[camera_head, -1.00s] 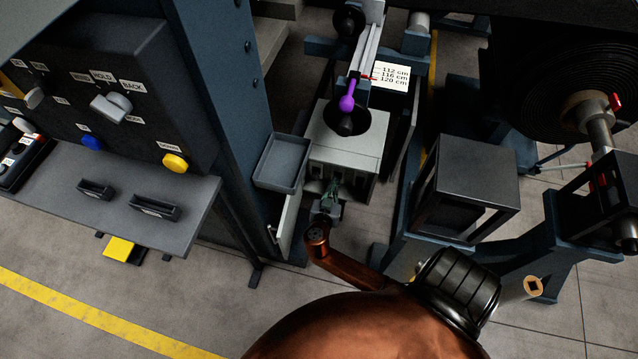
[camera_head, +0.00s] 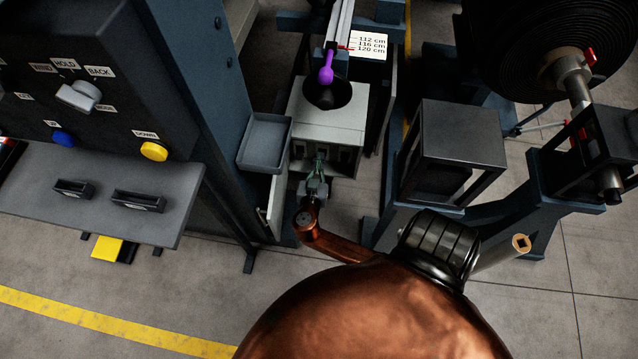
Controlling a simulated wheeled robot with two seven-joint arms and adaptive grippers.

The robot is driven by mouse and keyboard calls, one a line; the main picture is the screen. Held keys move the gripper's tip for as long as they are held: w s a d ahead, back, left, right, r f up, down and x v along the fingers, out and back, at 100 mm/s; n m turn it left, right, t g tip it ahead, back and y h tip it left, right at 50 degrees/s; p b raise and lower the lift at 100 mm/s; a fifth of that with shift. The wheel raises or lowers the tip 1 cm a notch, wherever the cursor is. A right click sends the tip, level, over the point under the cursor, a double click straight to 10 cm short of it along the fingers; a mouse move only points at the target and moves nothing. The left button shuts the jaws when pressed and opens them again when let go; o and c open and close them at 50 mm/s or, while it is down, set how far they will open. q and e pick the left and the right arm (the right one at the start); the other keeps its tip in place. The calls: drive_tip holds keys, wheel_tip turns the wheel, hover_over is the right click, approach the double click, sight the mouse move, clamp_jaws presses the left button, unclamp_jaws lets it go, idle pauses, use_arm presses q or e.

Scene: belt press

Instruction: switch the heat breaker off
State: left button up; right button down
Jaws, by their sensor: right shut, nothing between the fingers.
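A pale grey box (camera_head: 333,125) stands below the purple-handled part, with dark recesses low on its front. A door-like light panel (camera_head: 277,205) stands open at its left. My right gripper (camera_head: 319,165), at the end of my copper-coloured arm, is shut and empty. Its fingertips are at the lower front of the box, in front of the dark recesses. I cannot tell whether they touch anything. The heat breaker cannot be made out; the gripper covers part of the box front, and no label is readable there. My left gripper is not in view.
A grey tray (camera_head: 265,143) juts out close left of the box. A control panel (camera_head: 90,80) with a knob and buttons is at the left. A dark open-framed stand (camera_head: 460,150) is right of the gripper. A large black roll (camera_head: 525,50) is at upper right.

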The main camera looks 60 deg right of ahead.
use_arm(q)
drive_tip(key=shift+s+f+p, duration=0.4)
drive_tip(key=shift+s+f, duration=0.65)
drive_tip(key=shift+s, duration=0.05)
use_arm(e)
drive_tip(key=f+v, duration=0.1)
drive_tip(key=v, duration=0.9)
drive_tip(key=shift+f, duration=0.65)
drive_tip(key=shift+a, duration=0.1)
